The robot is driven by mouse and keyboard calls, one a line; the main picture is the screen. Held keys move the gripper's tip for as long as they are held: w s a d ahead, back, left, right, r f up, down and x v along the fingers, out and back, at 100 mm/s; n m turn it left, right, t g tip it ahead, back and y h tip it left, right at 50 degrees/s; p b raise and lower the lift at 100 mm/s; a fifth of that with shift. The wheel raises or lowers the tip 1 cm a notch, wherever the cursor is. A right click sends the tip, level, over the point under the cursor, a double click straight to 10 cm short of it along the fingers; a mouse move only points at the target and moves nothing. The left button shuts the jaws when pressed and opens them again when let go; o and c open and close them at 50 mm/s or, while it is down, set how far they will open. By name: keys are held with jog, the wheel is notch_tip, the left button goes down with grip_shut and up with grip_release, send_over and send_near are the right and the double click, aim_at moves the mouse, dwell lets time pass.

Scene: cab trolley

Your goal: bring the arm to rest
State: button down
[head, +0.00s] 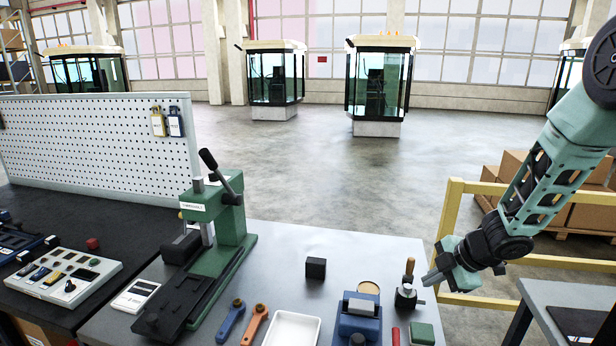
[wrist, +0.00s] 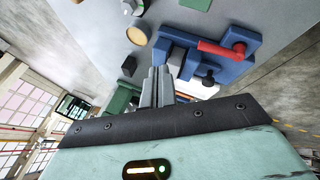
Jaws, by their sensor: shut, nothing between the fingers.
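My gripper (head: 428,278) is at the right end of the grey bench (head: 290,245) in the head view, reached by my green and black arm from the upper right. Its fingers point left and down, above and just right of a small dark tool with a wooden handle (head: 408,270). The fingers are together and empty. In the wrist view the closed gripper fingers (wrist: 156,86) stand in the middle, with the bench parts beyond them. I cannot tell the exact height of the fingers above the bench.
A blue vise (head: 358,322), a white tray (head: 292,328), a black block (head: 316,267) and a green press (head: 228,235) stand on the bench. A yellow rail (head: 450,210) and cardboard boxes (head: 512,165) are behind my arm. Open floor lies beyond the bench.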

jog(key=s+a+r+m+h+b, duration=0.35)
jog(key=s+a+r+m, duration=0.2)
jog(key=s+a, duration=0.4)
jog(key=s+a+m+g+b, duration=0.2)
jog(key=s+a+m, duration=0.1)
jog(key=s, duration=0.8)
jog(key=s+a+m+g+b, duration=0.2)
jog(key=s+a+m, duration=0.1)
jog(key=s, duration=0.9)
jog(key=shift+s+a+g, duration=0.3)
jog(key=shift+a+g, duration=0.1)
jog(key=shift+a, duration=0.3)
jog(key=shift+f+h, duration=0.1)
jog(key=shift+h, duration=0.15)
